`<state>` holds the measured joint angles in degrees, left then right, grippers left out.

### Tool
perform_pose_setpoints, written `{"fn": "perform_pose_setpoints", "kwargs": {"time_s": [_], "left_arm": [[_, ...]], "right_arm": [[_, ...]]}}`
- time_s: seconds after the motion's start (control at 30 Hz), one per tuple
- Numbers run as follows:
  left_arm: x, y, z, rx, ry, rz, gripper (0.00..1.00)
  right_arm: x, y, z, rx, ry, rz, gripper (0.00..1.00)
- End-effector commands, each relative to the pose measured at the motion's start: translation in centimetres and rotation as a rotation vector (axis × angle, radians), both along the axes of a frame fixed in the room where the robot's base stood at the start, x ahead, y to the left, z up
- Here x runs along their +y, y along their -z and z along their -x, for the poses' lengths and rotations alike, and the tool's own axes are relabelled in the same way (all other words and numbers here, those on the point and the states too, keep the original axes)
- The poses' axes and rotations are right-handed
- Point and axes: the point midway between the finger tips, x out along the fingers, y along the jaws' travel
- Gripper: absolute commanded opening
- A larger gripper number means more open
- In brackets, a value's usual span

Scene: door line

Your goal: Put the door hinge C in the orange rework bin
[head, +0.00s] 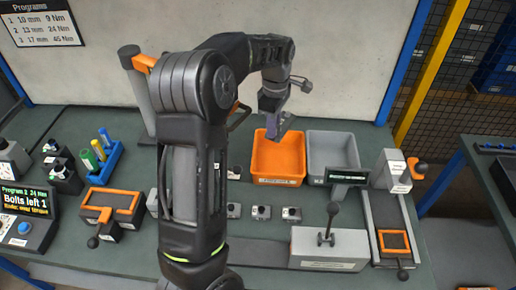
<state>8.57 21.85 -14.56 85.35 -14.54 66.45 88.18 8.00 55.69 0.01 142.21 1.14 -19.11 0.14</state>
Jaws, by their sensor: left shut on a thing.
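The orange rework bin (278,172) stands open near the back of the green bench, left of a grey bin. My left gripper (276,119) points down over the bin's back edge in the picture. It is shut on a small grey-purple part, the door hinge (285,125), whose lower end shows against the bin's back rim. The height of the part above the bin is hard to tell. Any letter on the part is too small to read. The bin's visible floor looks empty. My right gripper is not in view.
A grey bin (333,160) stands against the orange bin's right side. A small display (348,177) and a lever box (328,248) stand in front. Several small grey blocks (261,213) line the bench. My left arm hides the bench's middle left.

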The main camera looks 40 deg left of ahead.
Motion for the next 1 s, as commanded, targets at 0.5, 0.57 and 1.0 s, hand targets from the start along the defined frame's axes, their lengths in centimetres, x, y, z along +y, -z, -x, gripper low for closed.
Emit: {"fn": "perform_pose_setpoints", "kwargs": {"time_s": [0.5, 0.57, 1.0], "left_arm": [[-0.2, 0.2, -0.1, -0.002, 0.003, 0.002, 0.0], [-0.2, 0.8, -0.1, 0.0, 0.003, 0.002, 0.0], [-0.3, 11.6, 0.0, -0.001, 0.002, 0.002, 0.0]], "right_arm": [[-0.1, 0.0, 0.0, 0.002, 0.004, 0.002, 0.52], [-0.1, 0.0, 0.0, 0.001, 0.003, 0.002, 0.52], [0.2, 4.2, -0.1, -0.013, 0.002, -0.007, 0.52]]}}
